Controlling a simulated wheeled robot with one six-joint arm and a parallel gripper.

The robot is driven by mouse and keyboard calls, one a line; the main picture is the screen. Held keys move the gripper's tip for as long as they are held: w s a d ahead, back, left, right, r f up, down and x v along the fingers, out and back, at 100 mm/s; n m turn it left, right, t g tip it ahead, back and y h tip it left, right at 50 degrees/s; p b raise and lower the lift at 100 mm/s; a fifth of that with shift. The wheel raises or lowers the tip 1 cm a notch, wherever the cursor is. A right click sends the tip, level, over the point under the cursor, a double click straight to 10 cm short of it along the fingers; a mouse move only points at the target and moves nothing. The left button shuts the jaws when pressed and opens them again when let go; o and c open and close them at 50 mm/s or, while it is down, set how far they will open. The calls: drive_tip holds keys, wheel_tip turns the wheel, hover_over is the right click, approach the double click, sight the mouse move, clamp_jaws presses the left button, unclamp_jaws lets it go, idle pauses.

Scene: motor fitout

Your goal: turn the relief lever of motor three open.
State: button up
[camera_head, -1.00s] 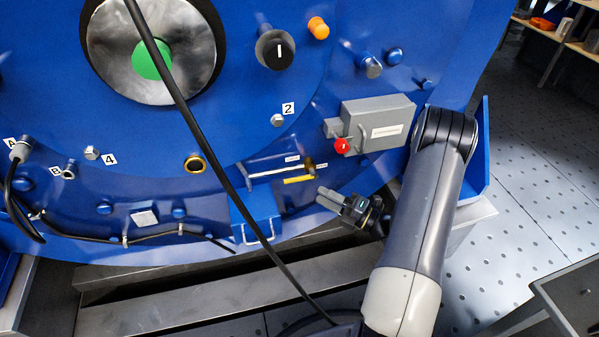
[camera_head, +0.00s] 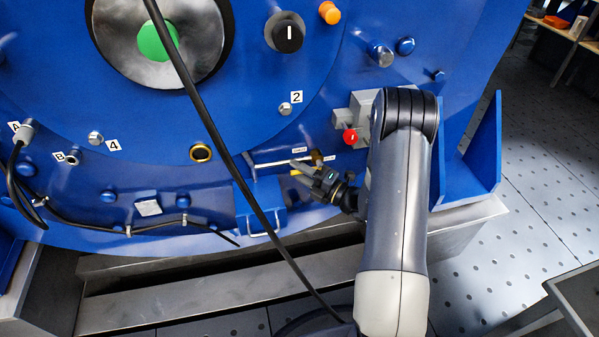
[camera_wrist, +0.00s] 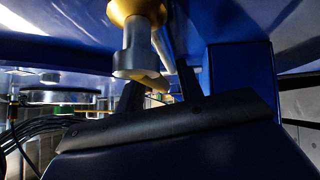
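The relief lever is a thin silver bar (camera_head: 275,163) lying nearly level on the blue motor face, with a brass-coloured pivot (camera_head: 317,157) at its right end. Two small labels, too small to read surely, sit by it. My gripper (camera_head: 299,169) is at the lever's right part, just below and in front of it in the head view. In the wrist view a grey metal hub under a brass piece (camera_wrist: 138,48) stands close before the dark fingers of my gripper (camera_wrist: 160,88). The fingers stand apart, with a pale yellow part showing between them. Contact cannot be told.
A red knob (camera_head: 350,136) on a grey box (camera_head: 362,112) is just above my wrist. A blue block with a handle (camera_head: 259,212) sits below left. A black cable (camera_head: 215,140) hangs across the view. A steel ledge (camera_head: 200,295) runs below.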

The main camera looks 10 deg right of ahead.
drive_tip(key=shift+c, duration=0.5)
clamp_jaws()
